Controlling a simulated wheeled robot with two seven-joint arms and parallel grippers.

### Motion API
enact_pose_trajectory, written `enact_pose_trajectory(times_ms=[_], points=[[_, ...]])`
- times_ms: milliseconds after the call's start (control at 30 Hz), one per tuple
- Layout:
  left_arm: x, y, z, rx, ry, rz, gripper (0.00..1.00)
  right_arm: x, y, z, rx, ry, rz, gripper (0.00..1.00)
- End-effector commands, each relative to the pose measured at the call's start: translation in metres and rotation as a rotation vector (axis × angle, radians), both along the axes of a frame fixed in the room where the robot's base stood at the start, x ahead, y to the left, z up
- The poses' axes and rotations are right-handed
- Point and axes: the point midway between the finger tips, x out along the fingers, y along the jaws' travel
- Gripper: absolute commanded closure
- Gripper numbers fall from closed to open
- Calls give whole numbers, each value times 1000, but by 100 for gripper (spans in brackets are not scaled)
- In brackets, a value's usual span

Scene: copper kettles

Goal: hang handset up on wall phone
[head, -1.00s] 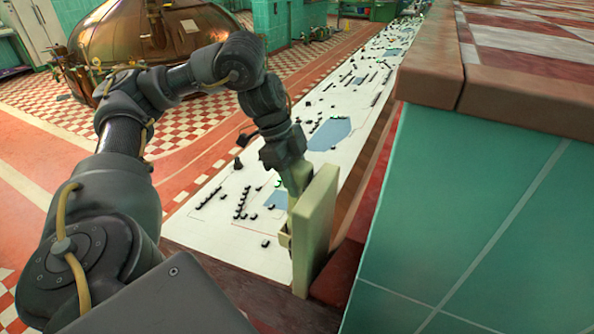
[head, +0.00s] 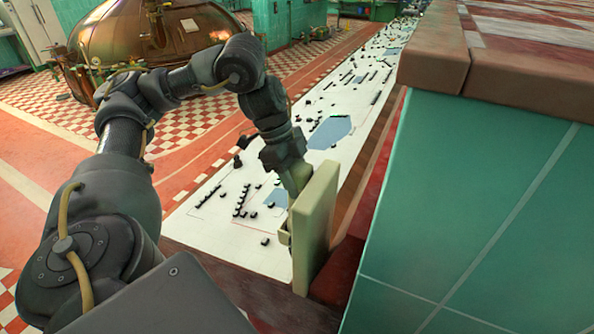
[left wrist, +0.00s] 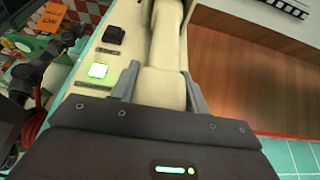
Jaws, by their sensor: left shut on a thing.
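The wall phone is a cream panel (head: 316,230) standing upright beside the teal-tiled block in the head view. In the left wrist view its cream face (left wrist: 112,62) carries a black button and a lit green button. The cream handset (left wrist: 165,75) lies lengthwise along the phone's right side in that view. My left gripper (left wrist: 160,85) has its grey fingers on both sides of the handset and is shut on it. In the head view the left gripper (head: 296,180) is at the phone's left side, its fingers mostly hidden. Whether the handset touches its cradle cannot be told. My right gripper is not in view.
A teal-tiled block (head: 480,200) with a brown ledge (head: 520,85) fills the right side. A white control panel (head: 225,225) with black knobs runs behind the phone. A copper kettle (head: 110,45) stands far back left. Red floor lies open at left.

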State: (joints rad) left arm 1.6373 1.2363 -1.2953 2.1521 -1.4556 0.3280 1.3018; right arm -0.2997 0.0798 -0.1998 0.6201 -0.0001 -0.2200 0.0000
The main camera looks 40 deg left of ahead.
Motion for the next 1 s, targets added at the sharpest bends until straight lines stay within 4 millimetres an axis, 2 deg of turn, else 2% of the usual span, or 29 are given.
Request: enact_pose_trajectory(times_ms=[1000], points=[[0, 0, -16, 0, -1, 0, 99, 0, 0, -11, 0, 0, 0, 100]])
